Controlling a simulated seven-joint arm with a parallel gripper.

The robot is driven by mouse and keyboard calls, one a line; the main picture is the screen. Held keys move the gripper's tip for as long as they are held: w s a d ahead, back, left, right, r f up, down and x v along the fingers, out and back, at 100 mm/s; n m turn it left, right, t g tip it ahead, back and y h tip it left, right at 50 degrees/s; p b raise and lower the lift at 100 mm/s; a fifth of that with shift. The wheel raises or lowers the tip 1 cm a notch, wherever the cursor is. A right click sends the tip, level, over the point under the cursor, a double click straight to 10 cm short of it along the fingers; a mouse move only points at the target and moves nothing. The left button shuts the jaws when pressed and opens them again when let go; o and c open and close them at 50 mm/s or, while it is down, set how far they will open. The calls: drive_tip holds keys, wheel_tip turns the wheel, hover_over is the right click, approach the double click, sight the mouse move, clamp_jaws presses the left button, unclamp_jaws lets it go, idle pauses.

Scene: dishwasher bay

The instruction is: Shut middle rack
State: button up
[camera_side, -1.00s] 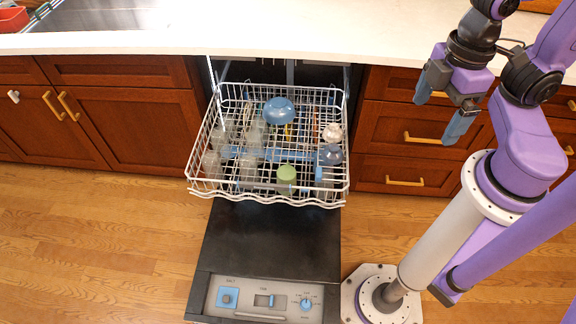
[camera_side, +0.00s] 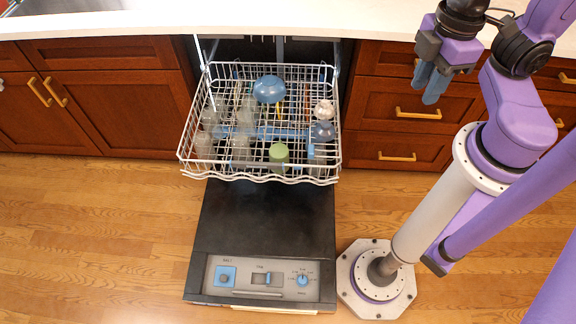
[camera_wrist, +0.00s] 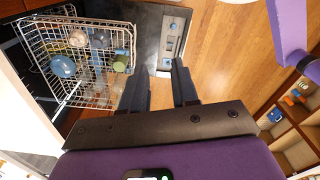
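The middle rack (camera_side: 262,179), a white wire basket, is pulled out of the dishwasher over its lowered black door (camera_side: 265,232). It holds a blue bowl (camera_side: 269,88), a green cup (camera_side: 278,152), a dark blue item (camera_side: 323,131) and several clear glasses (camera_side: 203,142). The rack also shows at upper left in the wrist view (camera_wrist: 133,42). My gripper (camera_side: 427,95) is empty, to the right of the rack, in front of the drawers and apart from it. In the wrist view its two dark fingers (camera_wrist: 159,66) stand apart with a gap.
The pale countertop (camera_side: 300,22) runs above the bay. Wooden drawers (camera_side: 400,85) flank it at right, with protruding brass handles (camera_side: 418,113). The open door's control panel (camera_side: 262,278) lies low in front. The wooden floor (camera_side: 90,240) is clear on the left.

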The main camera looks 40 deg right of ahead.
drive_tip(key=shift+w+a+f, duration=0.2)
drive_tip(key=shift+w, duration=0.1)
clamp_jaws()
drive_tip(key=w+a+f+n+t+h, duration=0.2)
drive_tip(key=w+a+f+n+h, duration=0.15)
drive_tip(key=w+a+f, duration=0.35)
drive_tip(key=w+a+f+n+t+h, duration=0.25)
drive_tip(key=w+f+h, duration=0.2)
drive_tip(key=f, duration=0.45)
drive_tip(key=n+t, duration=0.4)
drive_tip(key=n, duration=0.4)
approach(323, 167)
drive_tip(key=shift+h, duration=0.4)
drive_tip(key=x, duration=0.3)
drive_tip(key=r+x, duration=0.1)
drive_tip(key=x, duration=0.4)
drive_tip(key=shift+w+d, duration=0.4)
drive_tip(key=shift+w, duration=0.25)
